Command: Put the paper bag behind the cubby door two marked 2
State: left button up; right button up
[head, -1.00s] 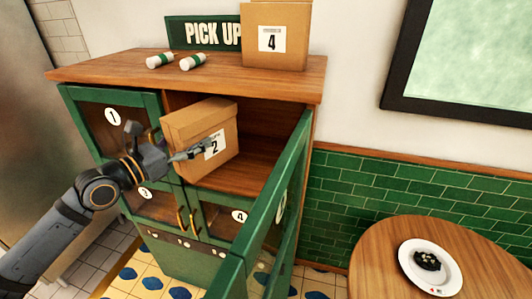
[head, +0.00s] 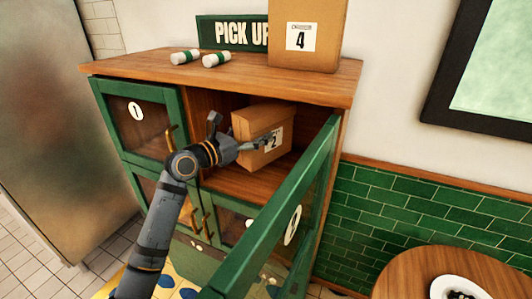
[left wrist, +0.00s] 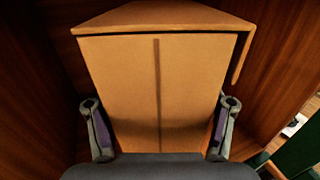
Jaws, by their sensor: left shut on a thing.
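The paper bag (head: 258,122) is a brown, folded-top bag with a white label marked 2. In the head view it is inside the upper right cubby (head: 228,184), upright and slightly tilted. My left gripper (head: 243,136) reaches in from the left and is shut on the bag. In the left wrist view the bag (left wrist: 140,85) fills the middle, with one finger at each side. The green cubby door two (head: 318,160) stands wide open toward me on the right. Whether the bag's base touches the cubby floor is hard to tell.
A bag marked 4 (head: 318,52), a pick-up sign (head: 228,32) and two small white-and-green rolls (head: 216,60) are on the cabinet top. Door 1 (head: 150,130) is shut on the left. A round table (head: 410,272) with a plate stands at the lower right.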

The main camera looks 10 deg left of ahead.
pick_arm(q)
jog(key=w+f, duration=0.1)
jog(key=w+d+f, duration=0.1)
jog(key=f, duration=0.1)
jog(key=w+d+f, duration=0.1)
jog(key=shift+w+f, duration=0.25)
jog(key=shift+f, duration=0.05)
jog(key=shift+w+f, duration=0.1)
jog(key=shift+f, duration=0.05)
jog(key=f, duration=0.3)
jog(key=shift+w+d+f, duration=0.2)
jog(key=shift+w+d, duration=0.05)
jog(key=shift+f, duration=0.3)
pick_arm(e)
jog(key=shift+s+a+f, duration=0.1)
jog(key=shift+s+a, duration=0.1)
jog(key=shift+s, duration=0.25)
jog(key=shift+s+a, duration=0.2)
jog(key=shift+s, duration=0.25)
